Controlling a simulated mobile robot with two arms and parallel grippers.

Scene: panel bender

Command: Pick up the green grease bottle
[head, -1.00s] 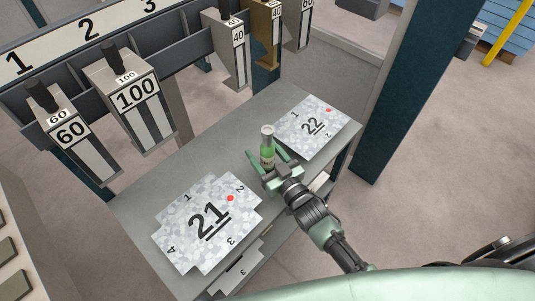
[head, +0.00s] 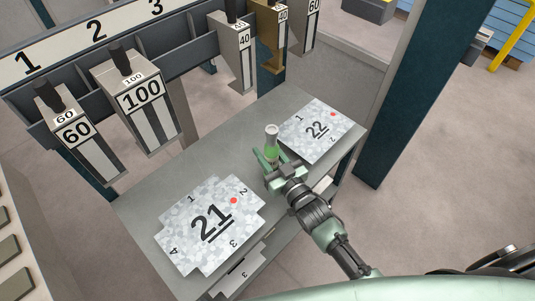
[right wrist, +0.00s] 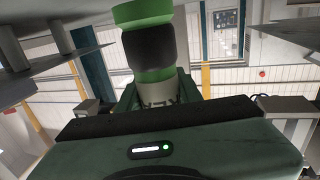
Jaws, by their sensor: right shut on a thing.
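The green grease bottle (head: 271,144) is upright, with a pale top and a green body, at the grey table between the two patterned plates. My right gripper (head: 272,158) is shut around its lower part, which the fingers partly hide. I cannot tell whether its base touches the table. In the right wrist view the bottle (right wrist: 150,45) rises between the fingers, with green and black bands and a pale lettered part; its lower end is hidden by the gripper body. My left gripper is not in view.
Plate 21 (head: 211,225) lies left of the gripper and plate 22 (head: 318,130) lies right of it on the grey table (head: 150,195). Numbered tools, such as the 100 block (head: 140,100), hang from a rack behind. A dark post (head: 410,110) stands at the right.

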